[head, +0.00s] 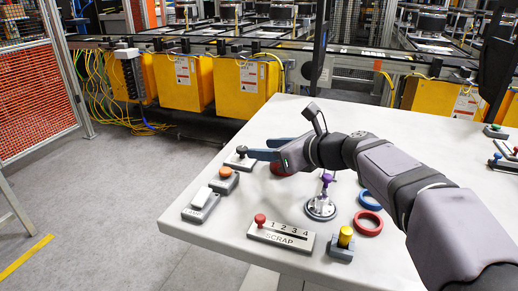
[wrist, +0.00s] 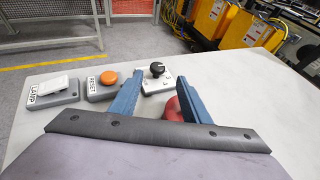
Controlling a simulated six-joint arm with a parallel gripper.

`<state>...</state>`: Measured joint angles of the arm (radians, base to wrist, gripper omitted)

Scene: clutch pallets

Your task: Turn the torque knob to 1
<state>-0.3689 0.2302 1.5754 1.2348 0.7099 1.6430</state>
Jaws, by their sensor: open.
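A black knob (wrist: 157,68) on a pale plate (wrist: 152,86) is at the table's far edge in the wrist view. I cannot read a label or number on it. It also shows in the head view as a dark knob (head: 241,150) on a grey base. My gripper (wrist: 162,77) is open, with its two blue fingers apart and the knob in line with the gap, beyond the tips. Nothing is held between the fingers. In the head view my gripper (head: 258,149) points left towards the knob, just to its right.
A red round object (wrist: 172,108) lies below the fingers. An orange RESET button (wrist: 108,78) and a LAMP switch (wrist: 54,92) are to the left. A SCRAP slider (head: 280,234), purple-topped lever (head: 326,180), yellow-topped switch (head: 345,237) and rings (head: 368,222) stand nearby.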

